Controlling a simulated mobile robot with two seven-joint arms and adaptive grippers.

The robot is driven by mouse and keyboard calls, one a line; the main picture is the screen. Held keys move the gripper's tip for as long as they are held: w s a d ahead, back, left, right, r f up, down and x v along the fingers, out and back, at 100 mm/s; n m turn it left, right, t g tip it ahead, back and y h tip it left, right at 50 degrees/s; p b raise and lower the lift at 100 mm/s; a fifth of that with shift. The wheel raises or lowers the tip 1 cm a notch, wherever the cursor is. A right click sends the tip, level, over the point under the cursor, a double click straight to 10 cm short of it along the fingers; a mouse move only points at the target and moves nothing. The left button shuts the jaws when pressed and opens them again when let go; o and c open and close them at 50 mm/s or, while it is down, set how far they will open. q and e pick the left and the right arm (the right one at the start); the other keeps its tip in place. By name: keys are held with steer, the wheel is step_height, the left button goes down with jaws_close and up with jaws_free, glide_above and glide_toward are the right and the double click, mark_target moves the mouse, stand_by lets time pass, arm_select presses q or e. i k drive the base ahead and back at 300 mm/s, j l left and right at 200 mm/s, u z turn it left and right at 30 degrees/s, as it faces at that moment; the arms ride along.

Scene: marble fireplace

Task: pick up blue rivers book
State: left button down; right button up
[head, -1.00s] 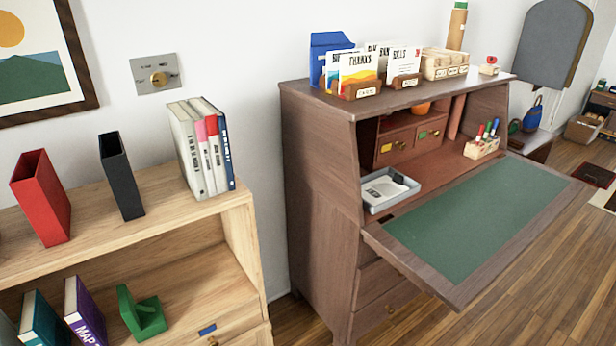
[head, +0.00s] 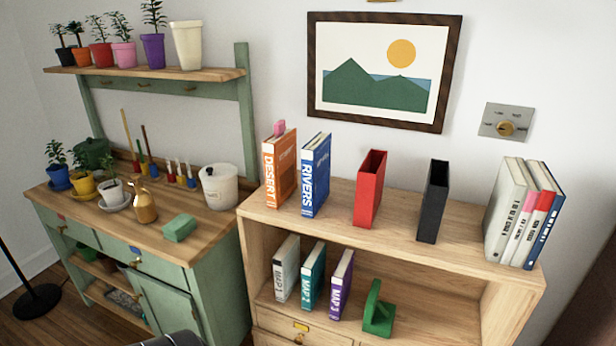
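The blue book marked RIVERS (head: 315,177) stands upright on top of the wooden bookcase (head: 408,233). Its spine faces me. The orange book marked DESERT (head: 280,170) stands just to its left, with a small gap between them and a pink tab at its top. A red holder (head: 370,190) stands to the right of the blue book with free room between. Neither of my grippers shows in the head view. A small dark part at the bottom edge looks like a piece of my own arm.
On the bookcase top are also a black holder (head: 433,202) and a leaning row of books (head: 524,214). Its shelf holds several map books (head: 313,276) and a green bookend (head: 378,310). A green potting bench (head: 200,250) with plants stands at left.

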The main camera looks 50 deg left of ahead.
mark_target(316, 155)
steer(key=u, duration=1.6)
steer(key=i+l, duration=0.55)
steer(key=l+u, duration=0.05)
